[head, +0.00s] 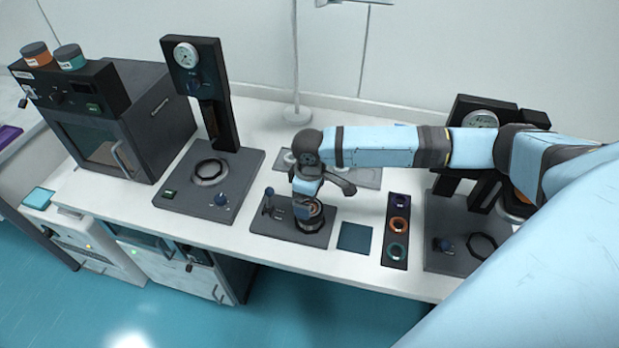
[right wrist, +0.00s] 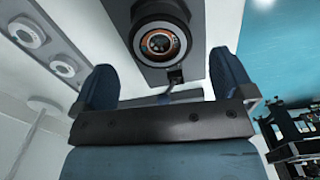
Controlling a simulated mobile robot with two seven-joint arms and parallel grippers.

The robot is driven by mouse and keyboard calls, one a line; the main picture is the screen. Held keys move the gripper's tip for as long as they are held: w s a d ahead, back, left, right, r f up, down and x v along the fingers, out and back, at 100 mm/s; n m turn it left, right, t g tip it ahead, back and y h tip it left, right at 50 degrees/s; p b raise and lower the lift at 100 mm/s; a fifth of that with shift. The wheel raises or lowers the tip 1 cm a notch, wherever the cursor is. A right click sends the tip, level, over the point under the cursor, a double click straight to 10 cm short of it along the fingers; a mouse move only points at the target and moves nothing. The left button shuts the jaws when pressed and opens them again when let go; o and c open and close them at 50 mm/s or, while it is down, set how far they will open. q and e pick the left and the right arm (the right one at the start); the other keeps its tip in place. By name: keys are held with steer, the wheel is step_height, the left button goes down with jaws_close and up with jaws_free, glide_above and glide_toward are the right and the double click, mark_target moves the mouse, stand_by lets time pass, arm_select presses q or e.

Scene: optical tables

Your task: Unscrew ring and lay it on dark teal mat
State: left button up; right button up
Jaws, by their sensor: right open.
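A dark round mount (head: 310,219) stands on a grey base plate (head: 262,222) at the front middle of the table. In the right wrist view a pale ring (right wrist: 160,42) with an orange inner band sits at its mouth. My right gripper (head: 305,190) is directly above the mount, pointing down. In the right wrist view its two blue fingers (right wrist: 165,85) are spread apart with nothing between them, and the ring lies beyond their tips. The dark teal mat (head: 355,237) lies bare just right of the base plate. My left gripper is out of view.
A dark tray (head: 397,252) with purple, orange and teal rings lies right of the mat. A gauge stand (head: 225,118) and an oven-like box (head: 125,125) stand left; another gauge stand (head: 462,258) stands right. A grey plate (head: 368,177) lies behind my gripper.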

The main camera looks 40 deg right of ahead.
mark_target(316, 218)
steer(key=shift+f, duration=2.65)
steer(key=c, duration=0.9)
steer(key=shift+o, duration=0.2)
steer(key=shift+r+n+p, duration=0.25)
steer(key=shift+n+p, duration=0.85)
steer(key=shift+n, duration=0.4)
steer(key=n+p, duration=0.1)
steer(key=n, duration=0.3)
steer(key=n+p, duration=0.1)
steer(key=n, duration=0.3)
steer(key=shift+n, duration=0.4)
steer(key=n+p, duration=0.1)
steer(key=n, duration=0.4)
steer(key=shift+f, duration=0.15)
